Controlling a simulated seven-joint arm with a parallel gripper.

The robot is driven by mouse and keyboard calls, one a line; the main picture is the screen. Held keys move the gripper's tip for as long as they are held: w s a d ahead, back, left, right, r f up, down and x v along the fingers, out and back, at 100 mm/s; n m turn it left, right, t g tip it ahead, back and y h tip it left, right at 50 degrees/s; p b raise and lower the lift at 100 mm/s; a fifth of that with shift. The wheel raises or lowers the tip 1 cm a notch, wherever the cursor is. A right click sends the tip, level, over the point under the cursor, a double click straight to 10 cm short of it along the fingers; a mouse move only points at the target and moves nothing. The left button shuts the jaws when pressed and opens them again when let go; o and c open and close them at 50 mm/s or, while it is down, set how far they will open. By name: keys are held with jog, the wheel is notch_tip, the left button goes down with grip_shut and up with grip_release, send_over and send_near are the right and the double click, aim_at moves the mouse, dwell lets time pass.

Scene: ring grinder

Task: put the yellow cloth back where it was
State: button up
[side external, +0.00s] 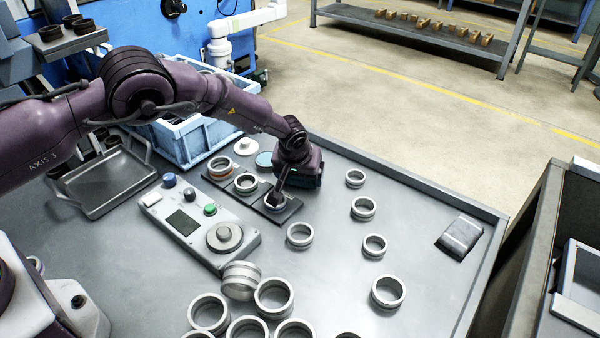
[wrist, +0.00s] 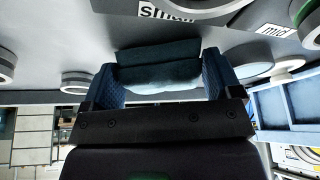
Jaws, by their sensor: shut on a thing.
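No yellow cloth shows in either view. My gripper (side external: 276,198) is low over the near end of the dark ring plate (side external: 294,207). In the wrist view, my gripper (wrist: 160,70) has its two blue textured fingers set apart and shut on a dark teal, folded, cloth-like thing (wrist: 160,76). In the side view this held thing cannot be made out.
Several metal rings (side external: 388,291) stand loose at the front and right of the table. A control box (side external: 186,223) with knobs is left of the plate. A blue crate (side external: 186,138) and a grey tray (side external: 103,184) are behind. The table near the folded piece is clear.

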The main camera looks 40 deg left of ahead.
jog(key=o, duration=0.7)
jog(key=shift+f, duration=0.1)
jog(key=shift+c, duration=0.2)
jog(key=v, duration=1.2)
jog(key=s+a+r+m+h, duration=0.1)
jog(key=s+a+r, duration=0.4)
jog(key=r, duration=0.5)
jog(key=s+a+r+h, duration=0.1)
jog(key=s+a+r, duration=0.1)
jog(key=s+r, duration=0.7)
jog(key=s+a+r+m, duration=0.1)
jog(key=s+r, duration=0.1)
jog(key=s, duration=0.8)
jog(key=s+a+r+m+t, duration=0.1)
jog(key=s+a+r+m, duration=0.1)
jog(key=s, duration=0.8)
jog(key=shift+a+r+m, duration=0.15)
jog(key=shift+a+m, duration=0.15)
